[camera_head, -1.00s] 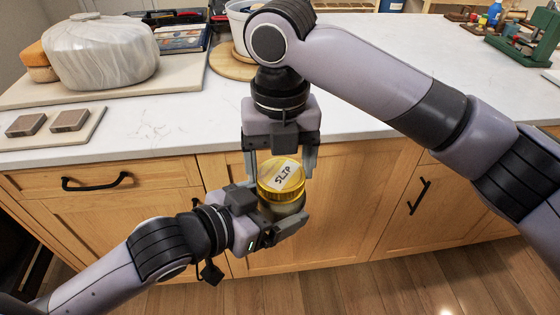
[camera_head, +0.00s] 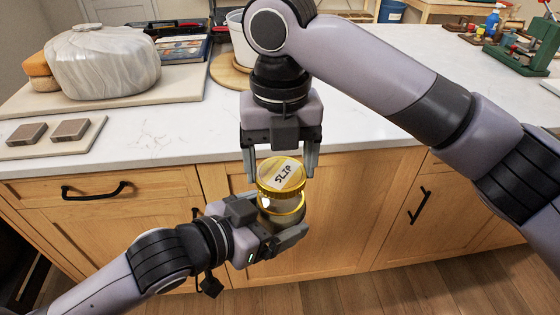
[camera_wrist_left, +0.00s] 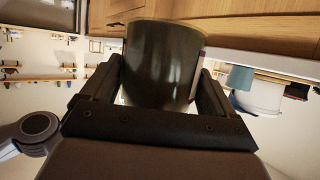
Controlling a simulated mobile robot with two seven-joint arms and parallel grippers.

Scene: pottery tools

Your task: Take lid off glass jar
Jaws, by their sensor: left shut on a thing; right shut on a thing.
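A gap shows between the lid and the jar's rim. My left gripper (camera_head: 276,232) is shut around the jar's body from the lower left. In the left wrist view the jar (camera_wrist_left: 163,65) sits dark between the two fingers.
Both grippers hold the jar and lid in the air in front of the wooden cabinets (camera_head: 345,215). The white countertop (camera_head: 170,120) lies behind. On it are a wrapped clay block (camera_head: 103,62), two small square tiles (camera_head: 70,130), a white bucket (camera_head: 238,45) and a green tool (camera_head: 525,45).

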